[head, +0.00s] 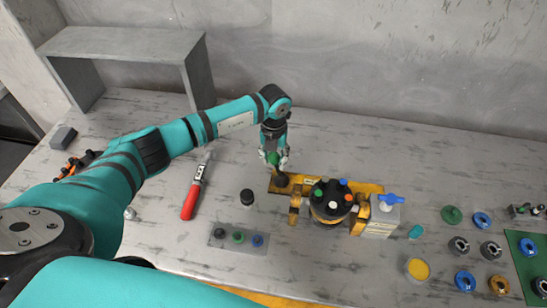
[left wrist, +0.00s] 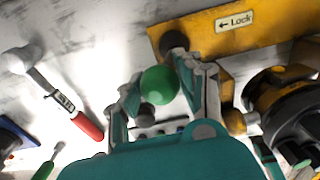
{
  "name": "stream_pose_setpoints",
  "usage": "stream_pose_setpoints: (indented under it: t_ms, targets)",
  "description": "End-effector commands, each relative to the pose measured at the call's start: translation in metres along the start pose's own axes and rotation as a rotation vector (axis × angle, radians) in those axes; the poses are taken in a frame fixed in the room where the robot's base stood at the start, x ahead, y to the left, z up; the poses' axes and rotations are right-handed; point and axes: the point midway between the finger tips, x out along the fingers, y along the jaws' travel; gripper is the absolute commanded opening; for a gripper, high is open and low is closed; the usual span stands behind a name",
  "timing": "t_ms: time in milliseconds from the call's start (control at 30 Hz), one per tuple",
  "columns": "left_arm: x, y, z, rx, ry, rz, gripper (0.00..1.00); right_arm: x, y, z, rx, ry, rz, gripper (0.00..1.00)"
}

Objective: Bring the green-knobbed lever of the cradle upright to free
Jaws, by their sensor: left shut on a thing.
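The yellow cradle (head: 372,187) holds a dark hydraulic motor (head: 331,201) with coloured caps on top. In the left wrist view the cradle's yellow plate (left wrist: 275,25) carries a label with an arrow and the word Lock. The lever's green knob (head: 274,157) is between the fingers of my left gripper (head: 273,160), above the cradle's left end. In the left wrist view the green knob (left wrist: 160,85) sits between both fingers, which are shut on it. The lever's rod is mostly hidden, so its exact tilt cannot be told. My right gripper is not in view.
A white box with a blue handle (head: 388,203) stands at the cradle's right. A red-handled tool (head: 191,196), a black cylinder (head: 247,197) and a grey button plate (head: 222,243) lie left and in front. Several rings and a yellow-filled cup (head: 417,270) are at right. A grey shelf (head: 125,42) stands behind.

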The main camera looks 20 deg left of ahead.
Motion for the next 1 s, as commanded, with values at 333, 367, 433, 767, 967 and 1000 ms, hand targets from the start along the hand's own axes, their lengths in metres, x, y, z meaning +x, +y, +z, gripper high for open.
stream_pose_setpoints:
  t_ms: [333, 367, 433, 767, 967, 1000]
  targets:
    - [-0.004, -0.013, 0.002, 0.001, -0.006, -0.004, 0.17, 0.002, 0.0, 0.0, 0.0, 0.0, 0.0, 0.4]
    - [-0.004, -0.014, 0.002, 0.001, -0.005, -0.004, 0.17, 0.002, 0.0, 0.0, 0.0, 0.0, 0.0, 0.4]
    - [-0.004, -0.013, 0.001, 0.001, -0.005, -0.004, 0.17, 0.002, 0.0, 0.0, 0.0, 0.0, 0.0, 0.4]
    - [-0.003, -0.016, 0.001, 0.002, -0.003, -0.004, 0.17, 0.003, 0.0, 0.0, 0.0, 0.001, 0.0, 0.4]
    - [-0.002, -0.023, 0.0, 0.002, -0.001, -0.003, 0.17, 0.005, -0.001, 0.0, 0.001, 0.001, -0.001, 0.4]
    - [-0.002, -0.025, 0.0, 0.002, -0.001, -0.003, 0.17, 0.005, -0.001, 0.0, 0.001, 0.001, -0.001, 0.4]
